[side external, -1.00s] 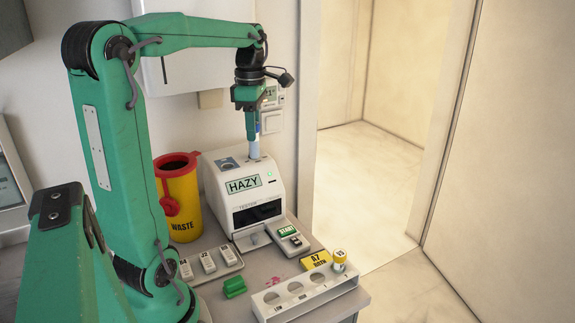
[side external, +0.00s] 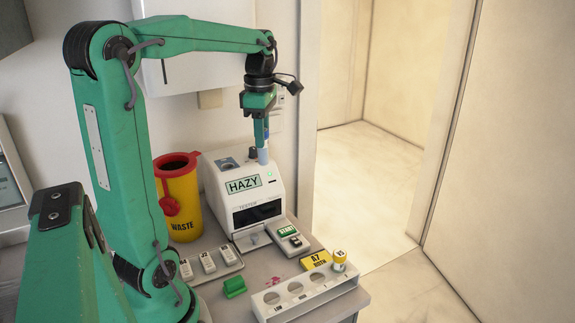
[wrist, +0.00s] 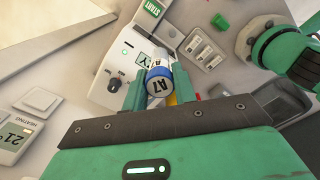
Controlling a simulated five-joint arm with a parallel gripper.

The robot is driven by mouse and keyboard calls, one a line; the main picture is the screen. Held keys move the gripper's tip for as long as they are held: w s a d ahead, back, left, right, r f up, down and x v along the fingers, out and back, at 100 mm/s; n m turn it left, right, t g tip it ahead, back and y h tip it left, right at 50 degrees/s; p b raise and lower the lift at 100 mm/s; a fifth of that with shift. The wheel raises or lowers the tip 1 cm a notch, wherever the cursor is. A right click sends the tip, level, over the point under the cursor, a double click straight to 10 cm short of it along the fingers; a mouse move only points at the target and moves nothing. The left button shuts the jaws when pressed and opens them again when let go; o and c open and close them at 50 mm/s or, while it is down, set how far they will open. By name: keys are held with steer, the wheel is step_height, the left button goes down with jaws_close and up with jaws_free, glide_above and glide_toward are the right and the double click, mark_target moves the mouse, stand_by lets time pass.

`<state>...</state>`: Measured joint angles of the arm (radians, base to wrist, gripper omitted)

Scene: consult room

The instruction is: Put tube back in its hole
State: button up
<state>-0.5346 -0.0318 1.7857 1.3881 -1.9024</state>
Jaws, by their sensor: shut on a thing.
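My gripper (side external: 262,140) is shut on the tube (side external: 263,156) and holds it upright by its upper part. The tube has a pale blue body below the fingers in the side view. In the wrist view its blue cap (wrist: 158,74) and a white label reading A7 show between the green fingers (wrist: 157,94). The tube is at the right part of the tester's top; I cannot tell whether its lower end touches it. The white rack (side external: 313,300) stands at the front table edge with several round holes.
The white tester (side external: 225,190) shows HAZY, with a dark knob on top. A yellow WASTE bin (side external: 183,205) with red rim stands left of it. A START button box (side external: 289,238), a yellow A7 card (side external: 316,260), a green block (side external: 235,287) and labelled pieces (side external: 208,261) lie in front.

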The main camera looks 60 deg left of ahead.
steer(key=w+d+f+m, duration=0.1)
steer(key=d+f+m, duration=0.3)
steer(key=d+f, duration=0.3)
steer(key=w+d+f+m, duration=0.1)
steer(key=d+f+m, duration=0.3)
steer(key=d+f, duration=0.4)
steer(key=d, duration=0.7)
steer(key=shift+d+f, duration=0.15)
steer(key=shift+d, duration=0.05)
steer(key=shift+f, duration=0.1)
steer(key=shift+f, duration=1.1)
steer(key=shift+f, duration=2.55)
steer(key=o, duration=1.1)
